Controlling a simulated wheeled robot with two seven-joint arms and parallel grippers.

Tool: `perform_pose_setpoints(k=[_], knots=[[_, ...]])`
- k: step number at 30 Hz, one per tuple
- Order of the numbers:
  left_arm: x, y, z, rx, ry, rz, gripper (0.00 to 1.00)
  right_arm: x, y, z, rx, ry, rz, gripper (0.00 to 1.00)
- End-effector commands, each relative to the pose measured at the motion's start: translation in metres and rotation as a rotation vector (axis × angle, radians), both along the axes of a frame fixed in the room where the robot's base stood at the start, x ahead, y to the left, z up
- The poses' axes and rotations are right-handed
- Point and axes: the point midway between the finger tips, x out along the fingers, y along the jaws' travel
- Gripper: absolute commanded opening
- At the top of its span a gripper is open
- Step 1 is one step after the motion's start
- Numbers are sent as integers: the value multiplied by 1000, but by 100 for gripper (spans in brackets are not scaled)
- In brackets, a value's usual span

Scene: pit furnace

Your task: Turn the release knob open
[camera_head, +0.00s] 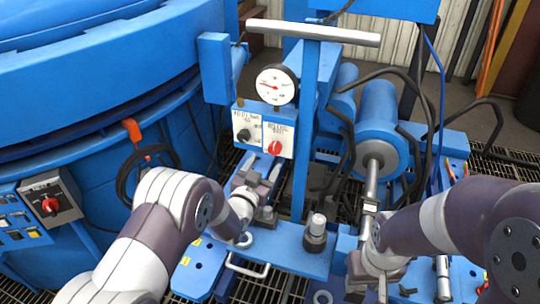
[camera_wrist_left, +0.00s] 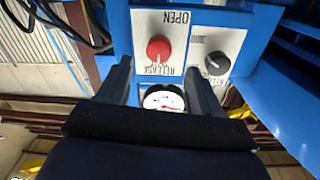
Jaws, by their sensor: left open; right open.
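The release knob (camera_head: 274,147) is red and round, on a white plate marked RELEASE, under a round gauge. In the left wrist view the plate appears upside down, with the red release knob (camera_wrist_left: 158,48) near the top middle and the word OPEN above it. Which way the knob points is too small to tell. My left gripper (camera_head: 261,170) is open and empty, just below and in front of the plate, its fingers apart. In the wrist view the knob shows between and beyond the fingertips (camera_wrist_left: 160,70), not touched. My right gripper (camera_head: 382,290) is open at the lower right, away from the knob.
A black knob (camera_head: 244,135) sits on the neighbouring plate to the left. The white gauge (camera_head: 277,84) is above the plates. A grey T-bar (camera_head: 312,32) on a blue post stands close to the right. A blue cylinder (camera_head: 378,115) and black hoses are further right.

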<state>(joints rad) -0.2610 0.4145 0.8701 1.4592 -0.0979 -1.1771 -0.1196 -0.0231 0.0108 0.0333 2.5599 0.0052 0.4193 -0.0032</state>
Motion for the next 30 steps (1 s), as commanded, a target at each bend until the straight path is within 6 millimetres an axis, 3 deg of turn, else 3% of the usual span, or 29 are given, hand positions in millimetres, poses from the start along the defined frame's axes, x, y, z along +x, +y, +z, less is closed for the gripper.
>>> perform_pose_setpoints(k=[3, 8, 19, 20, 24, 25, 30], knots=[[27, -10, -3, 0, 0, 0, 65, 0, 0, -6, 0, 0, 0, 43], [49, -18, -1, 0, 0, 0, 65, 0, 0, -9, 0, 0, 0, 43], [58, -21, 0, 1, 2, 1, 65, 0, 0, -9, 0, 0, 0, 43], [58, -21, 0, 1, 2, 1, 58, 0, 0, -9, 0, 0, 0, 43], [58, -21, 0, 1, 2, 1, 13, 0, 0, -9, 0, 0, 0, 43], [58, -21, 0, 1, 2, 0, 9, 0, 0, -9, 0, 0, 0, 43], [58, -21, 0, -3, 3, 0, 9, 0, 0, -9, 0, 0, 0, 43]])
